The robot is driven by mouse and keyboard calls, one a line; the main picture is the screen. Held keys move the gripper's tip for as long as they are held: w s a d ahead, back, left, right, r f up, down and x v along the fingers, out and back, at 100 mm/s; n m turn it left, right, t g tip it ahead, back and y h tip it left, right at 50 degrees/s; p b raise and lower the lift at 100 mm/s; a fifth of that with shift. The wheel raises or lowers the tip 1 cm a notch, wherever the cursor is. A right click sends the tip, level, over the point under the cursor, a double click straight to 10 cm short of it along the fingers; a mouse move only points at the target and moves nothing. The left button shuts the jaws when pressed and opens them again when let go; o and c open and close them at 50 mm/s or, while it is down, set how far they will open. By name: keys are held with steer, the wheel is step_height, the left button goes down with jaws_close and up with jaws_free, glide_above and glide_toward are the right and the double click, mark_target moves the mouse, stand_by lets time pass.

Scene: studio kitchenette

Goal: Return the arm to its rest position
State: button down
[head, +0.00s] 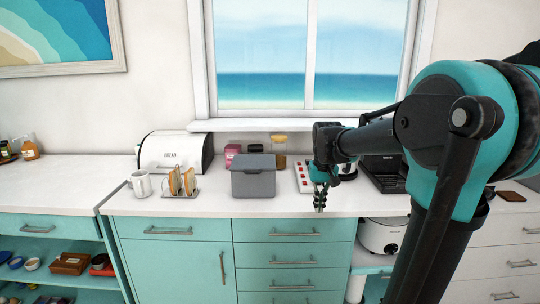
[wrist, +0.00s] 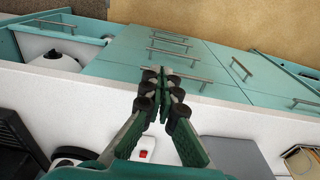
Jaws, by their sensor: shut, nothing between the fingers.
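My arm reaches in from the right in the head view, with its elbow large in the foreground. My gripper (head: 320,200) points down in front of the counter's front edge, right of a grey lidded box. In the wrist view my gripper (wrist: 163,82) has its fingertips together with nothing between them. It appears over the counter edge and the teal drawer fronts. The arm hides part of the counter at the right.
The white counter (head: 215,206) holds a bread bin (head: 172,152), a white mug (head: 140,184), a toast rack (head: 180,184), the grey box (head: 253,180) and a dark laptop-like device (head: 388,178). A white cooker (head: 382,237) sits on a lower shelf. Teal drawers (head: 290,255) face me.

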steer(key=s+d+f+t, duration=0.2)
steer(key=s+f+t, duration=0.1)
steer(key=s+f, duration=1.3)
steer(key=shift+s+d+f, duration=0.25)
steer(key=shift+s+d, duration=0.15)
steer(key=shift+s, duration=0.65)
